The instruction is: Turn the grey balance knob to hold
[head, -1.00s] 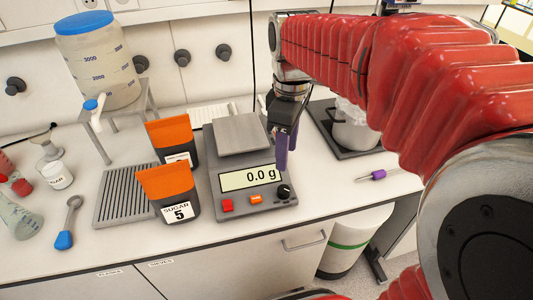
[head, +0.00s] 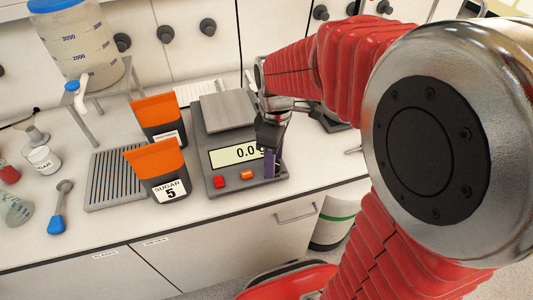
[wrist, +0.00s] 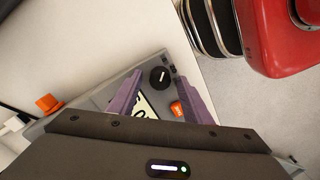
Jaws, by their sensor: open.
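The grey balance (head: 205,150) stands on the counter, its display (head: 235,157) partly covered by my gripper. In the wrist view the balance's round knob (wrist: 160,77) looks dark, with a short white mark on its face. My gripper (head: 270,165) is over the balance's front right corner and hides the knob in the head view. In the wrist view, its purple fingers (wrist: 158,74) are apart, with the knob showing between their tips. I cannot tell whether they touch it. An orange button (wrist: 177,109) shows close to the right finger.
An orange-topped sugar pouch (head: 155,170) stands just left of the balance, with another orange-topped pouch (head: 158,112) behind it. A slotted grey tray (head: 108,180) and a blue-ended spoon (head: 58,210) lie further left. The counter's front edge is close to the balance.

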